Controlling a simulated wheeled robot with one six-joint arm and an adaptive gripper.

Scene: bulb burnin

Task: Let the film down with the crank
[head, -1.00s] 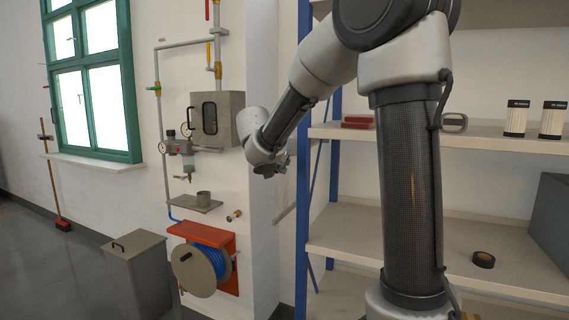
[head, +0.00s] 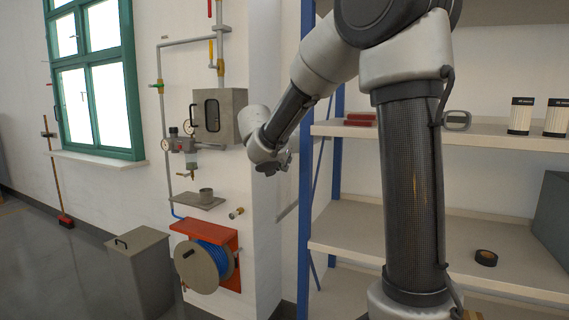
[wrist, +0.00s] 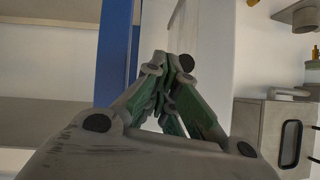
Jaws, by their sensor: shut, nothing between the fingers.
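My gripper (head: 274,168) hangs in the air at the end of my arm, in front of the wall corner just left of the shelving. In the wrist view its fingers (wrist: 178,64) are closed together with nothing between them. I cannot make out any film or a crank for it in these views. The green-framed window (head: 92,85) is at the upper left, and its panes look bright. A hose reel (head: 200,268) with blue hose sits on a red bracket (head: 222,238), low on the wall and well below my gripper.
A grey cabinet (head: 218,117) is on the wall left of my gripper; it also shows in the wrist view (wrist: 262,128). Shelving with a blue post (head: 307,200) stands close on the right. A grey bin (head: 142,275) and a broom (head: 65,221) stand at the left. Floor below the window is open.

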